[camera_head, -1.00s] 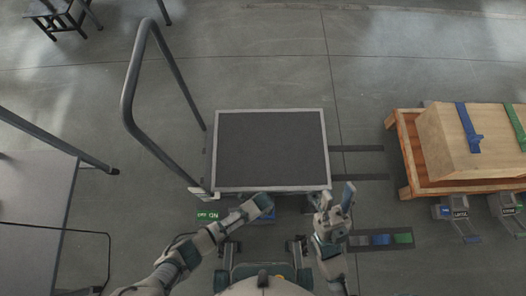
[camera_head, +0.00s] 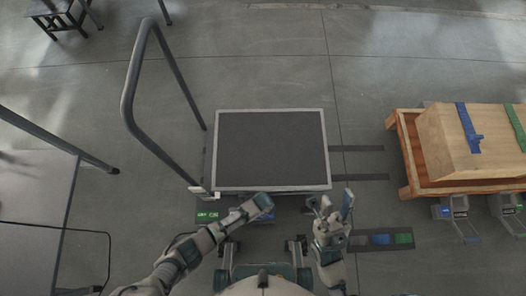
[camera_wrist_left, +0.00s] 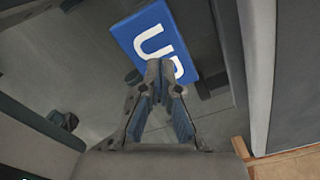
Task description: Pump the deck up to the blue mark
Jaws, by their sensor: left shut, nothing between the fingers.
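The deck (camera_head: 270,150) is a dark rectangular platform with a pale frame, in the middle of the head view. A blue plate lettered "UP" (camera_wrist_left: 150,42) lies beyond the fingertips in the left wrist view; in the head view my left arm largely covers it. My left gripper (camera_head: 266,202) is shut and empty at the deck's near edge, with its closed tips overlapping the plate in the wrist view (camera_wrist_left: 168,68); contact is unclear. My right gripper (camera_head: 332,200) is open and empty at the deck's near right corner. A blue patch (camera_head: 381,239) shows on a floor strip; no blue height mark is clear.
A grey rail (camera_head: 130,95) rises left of the deck, with a green-lit label (camera_head: 207,216) near its foot. A grey table (camera_head: 35,205) is at the left. A wooden crate (camera_head: 450,145) on an orange-brown pallet (camera_head: 407,160) stands at the right.

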